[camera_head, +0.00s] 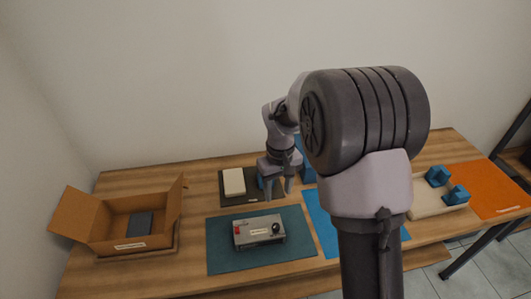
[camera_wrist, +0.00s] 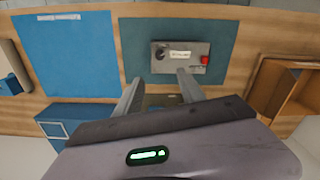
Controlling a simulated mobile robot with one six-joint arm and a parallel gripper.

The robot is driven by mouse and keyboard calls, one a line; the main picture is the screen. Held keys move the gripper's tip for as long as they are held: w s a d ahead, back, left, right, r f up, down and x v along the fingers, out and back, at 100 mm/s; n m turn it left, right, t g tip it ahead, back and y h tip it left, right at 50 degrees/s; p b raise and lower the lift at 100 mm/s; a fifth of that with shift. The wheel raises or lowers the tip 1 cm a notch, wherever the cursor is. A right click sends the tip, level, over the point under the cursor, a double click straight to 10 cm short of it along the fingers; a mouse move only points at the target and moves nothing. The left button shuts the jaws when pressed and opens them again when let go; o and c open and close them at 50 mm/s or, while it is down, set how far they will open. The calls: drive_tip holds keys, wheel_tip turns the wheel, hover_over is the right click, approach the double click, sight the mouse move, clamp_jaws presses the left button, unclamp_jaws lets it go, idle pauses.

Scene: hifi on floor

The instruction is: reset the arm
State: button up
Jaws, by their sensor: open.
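My gripper (camera_head: 277,189) hangs over the wooden table in the head view, its two fingers apart and pointing down, with nothing between them. It is behind the grey metal box and close to the cream block. In the wrist view my gripper (camera_wrist: 166,84) also shows with its fingers spread. The grey metal box (camera_head: 257,236) has a red part and a black knob and sits on the dark teal mat (camera_head: 222,262). The same box (camera_wrist: 180,65) appears beyond the fingertips in the wrist view. My arm hides part of the table's middle right.
An open cardboard box (camera_head: 101,236) with a dark block (camera_head: 139,224) inside stands at the left. A cream block (camera_head: 234,182) lies on a dark mat. A blue mat (camera_head: 321,222), a cream tray (camera_head: 428,207) with blue pieces, and an orange mat (camera_head: 490,193) lie to the right.

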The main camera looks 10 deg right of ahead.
drive_tip(key=s+a+r+m+t+b, duration=0.1)
drive_tip(key=s+r+m+t+b, duration=0.15)
drive_tip(key=s+r, duration=0.35)
drive_tip(key=s+a+r+m+t+y+b, duration=0.1)
drive_tip(key=s+m+b, duration=0.1)
drive_tip(key=s, duration=0.7)
drive_tip(key=s+a+r+m+t+y+b, duration=0.1)
drive_tip(key=s+b, duration=0.3)
drive_tip(key=s, duration=0.6)
drive_tip(key=shift+a+r+m+t, duration=0.4)
drive_tip(key=shift+m+t, duration=0.25)
drive_tip(key=shift+m, duration=0.2)
